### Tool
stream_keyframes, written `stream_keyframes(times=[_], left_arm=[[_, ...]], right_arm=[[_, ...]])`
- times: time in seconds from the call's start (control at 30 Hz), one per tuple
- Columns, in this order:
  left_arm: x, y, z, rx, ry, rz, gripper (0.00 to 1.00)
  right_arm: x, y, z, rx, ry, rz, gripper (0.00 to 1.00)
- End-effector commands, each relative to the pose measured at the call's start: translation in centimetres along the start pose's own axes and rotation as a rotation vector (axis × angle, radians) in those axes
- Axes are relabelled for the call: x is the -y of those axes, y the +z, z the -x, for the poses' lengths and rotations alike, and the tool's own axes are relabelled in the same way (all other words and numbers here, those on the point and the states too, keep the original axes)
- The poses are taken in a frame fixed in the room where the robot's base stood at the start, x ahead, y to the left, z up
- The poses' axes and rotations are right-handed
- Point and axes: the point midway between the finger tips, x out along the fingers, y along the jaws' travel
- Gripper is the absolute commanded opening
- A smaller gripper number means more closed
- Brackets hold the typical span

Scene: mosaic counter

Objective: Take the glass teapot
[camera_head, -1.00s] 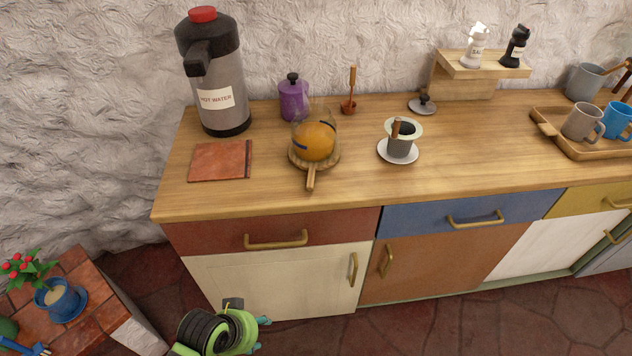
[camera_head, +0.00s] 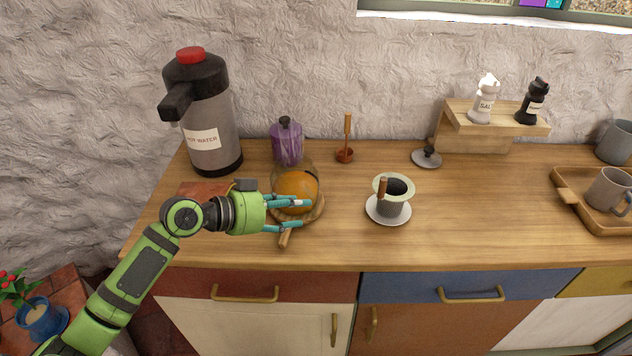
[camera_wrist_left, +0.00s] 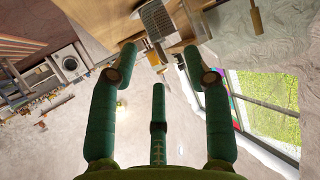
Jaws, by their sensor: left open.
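The glass teapot (camera_head: 297,186), round and clear with amber liquid inside, stands on a round wooden trivet (camera_head: 285,238) with a handle, left of the counter's middle. My left gripper (camera_head: 302,212) is open with its teal fingers spread, in front of the teapot in the head view and overlapping its lower part. I cannot tell whether they touch. In the left wrist view the left gripper (camera_wrist_left: 155,75) is open and empty; the teapot cannot be made out there. My right gripper is out of view.
A hot water dispenser (camera_head: 211,130) stands left behind my arm. A purple canister (camera_head: 287,143) and a copper-coloured scoop (camera_head: 345,154) stand behind the teapot. A dripper cup on a saucer (camera_head: 388,216) is to its right. The counter's front middle (camera_head: 440,240) is clear.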

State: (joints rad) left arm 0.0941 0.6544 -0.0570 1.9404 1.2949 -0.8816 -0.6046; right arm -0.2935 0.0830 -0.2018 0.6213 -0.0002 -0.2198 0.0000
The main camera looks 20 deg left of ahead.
Motion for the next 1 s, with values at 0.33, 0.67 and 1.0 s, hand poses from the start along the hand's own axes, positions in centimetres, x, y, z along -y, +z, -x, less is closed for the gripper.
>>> stream_keyframes(times=[0.33, 0.67, 1.0], left_arm=[[-0.3, -0.7, -4.0, -0.008, 0.003, 0.007, 0.49], [-0.3, -0.1, -6.8, -0.004, 0.0, 0.002, 0.49], [-0.3, -0.1, -6.7, -0.004, 0.0, 0.002, 0.0]], right_arm=[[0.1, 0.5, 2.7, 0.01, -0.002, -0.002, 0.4], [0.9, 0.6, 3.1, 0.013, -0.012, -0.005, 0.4], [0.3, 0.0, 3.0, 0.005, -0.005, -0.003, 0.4]])
